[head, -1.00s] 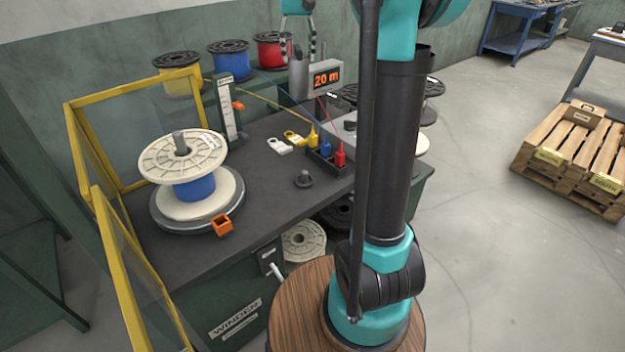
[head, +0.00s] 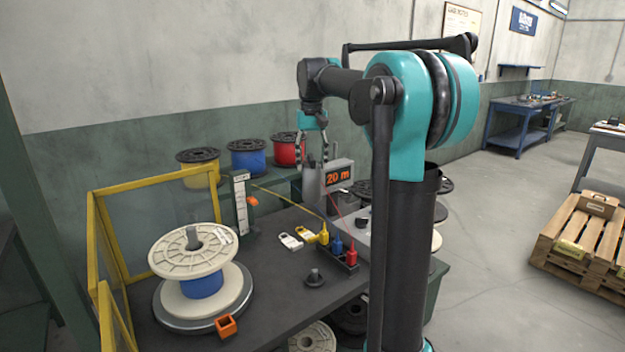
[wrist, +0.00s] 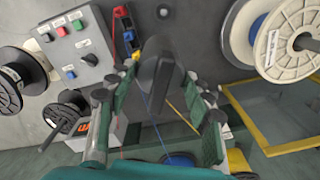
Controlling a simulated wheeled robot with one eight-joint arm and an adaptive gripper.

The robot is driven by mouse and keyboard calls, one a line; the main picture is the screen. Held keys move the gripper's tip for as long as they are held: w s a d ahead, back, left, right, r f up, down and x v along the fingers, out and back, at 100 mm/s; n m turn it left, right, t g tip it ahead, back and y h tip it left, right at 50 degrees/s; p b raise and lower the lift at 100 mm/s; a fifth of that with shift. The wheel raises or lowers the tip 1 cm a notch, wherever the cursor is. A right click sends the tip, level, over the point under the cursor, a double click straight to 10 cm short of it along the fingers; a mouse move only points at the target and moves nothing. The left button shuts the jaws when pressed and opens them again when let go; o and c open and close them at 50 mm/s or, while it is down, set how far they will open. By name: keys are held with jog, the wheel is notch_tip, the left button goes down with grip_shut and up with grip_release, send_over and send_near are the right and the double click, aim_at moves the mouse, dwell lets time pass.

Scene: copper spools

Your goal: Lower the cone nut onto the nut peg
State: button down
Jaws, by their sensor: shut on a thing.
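In the wrist view the dark grey cone nut (wrist: 155,75) is between the fingers of my gripper (wrist: 157,95), which is shut on it. In the head view my gripper (head: 311,158) points down, high over the back of the bench. There I cannot tell the nut apart from the grey shapes behind the fingertips. What looks like the nut peg (head: 314,278), a dark round base with a short post, stands on the front part of the bench, well below and in front of the gripper. A small round shape at the wrist view's top edge (wrist: 163,12) may be it.
A spool with blue winding (head: 193,250) sits on the turntable at left, inside the yellow-framed guard (head: 97,240). A display reading 20 m (head: 339,175) is close beside the gripper. Coloured tags and plugs (head: 337,242) stand behind the peg. Coloured spools (head: 247,157) stand at the back.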

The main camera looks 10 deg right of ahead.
aim_at(312, 188)
jog(key=f, duration=0.3)
jog(key=s+f, duration=0.1)
jog(key=f, duration=0.4)
jog(key=shift+s+a+f, duration=0.1)
jog(key=shift+s+f, duration=0.15)
jog(key=shift+f, duration=0.05)
jog(key=s+f+n, duration=0.1)
jog(key=s+f, duration=0.3)
jog(key=f, duration=1)
jog(key=shift+s+f, duration=0.2)
jog(key=shift+f, duration=2)
jog(key=c, duration=0.6)
grip_release()
